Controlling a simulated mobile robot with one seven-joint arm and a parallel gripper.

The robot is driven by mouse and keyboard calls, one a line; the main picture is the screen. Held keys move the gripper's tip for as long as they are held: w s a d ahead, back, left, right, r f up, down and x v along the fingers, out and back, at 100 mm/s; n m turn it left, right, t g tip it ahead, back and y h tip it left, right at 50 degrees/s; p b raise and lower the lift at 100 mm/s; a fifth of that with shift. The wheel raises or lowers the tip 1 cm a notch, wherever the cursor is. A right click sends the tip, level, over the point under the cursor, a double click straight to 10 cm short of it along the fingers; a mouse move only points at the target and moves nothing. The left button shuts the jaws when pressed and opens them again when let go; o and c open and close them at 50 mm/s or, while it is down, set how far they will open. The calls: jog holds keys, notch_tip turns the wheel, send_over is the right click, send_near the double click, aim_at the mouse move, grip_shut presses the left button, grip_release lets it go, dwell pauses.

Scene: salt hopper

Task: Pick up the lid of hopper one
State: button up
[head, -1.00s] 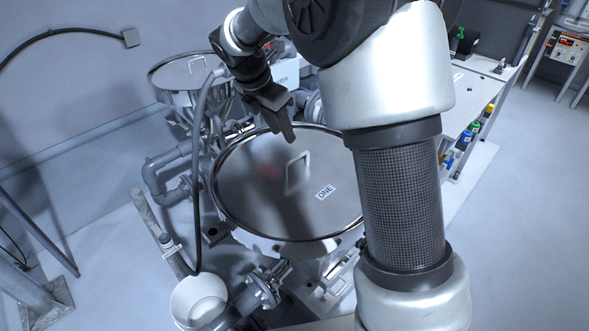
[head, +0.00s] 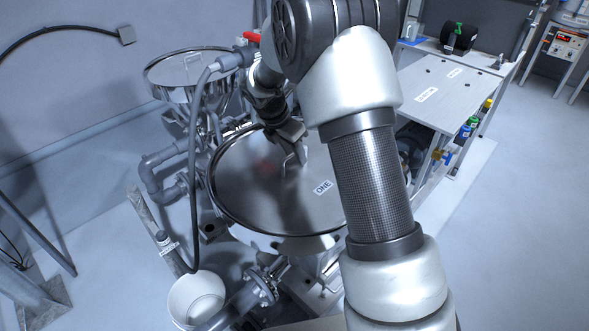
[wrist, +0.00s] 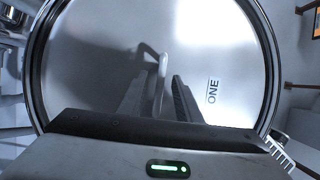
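The round metal lid of hopper one (head: 265,205), labelled ONE, lies on its hopper. Its upright loop handle (head: 288,166) stands near the middle of the lid. My gripper (head: 298,150) is right at the handle, pointing down at the lid. In the wrist view the lid (wrist: 215,50) fills most of the picture. The two fingers of my gripper (wrist: 158,95) are spread apart, with the handle (wrist: 158,72) showing between them. The fingers look clear of the handle on both sides.
A second round metal lid on a hopper (head: 190,62) stands behind to the left. A white bucket (head: 196,296) is on the floor at front left. A bench (head: 450,90) with marked spots and bottles stands at right. Pipes run beside the hopper.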

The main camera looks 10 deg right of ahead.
jog(key=shift+f, duration=0.1)
grip_shut()
dwell(1.2)
jog(key=shift+w, duration=0.1)
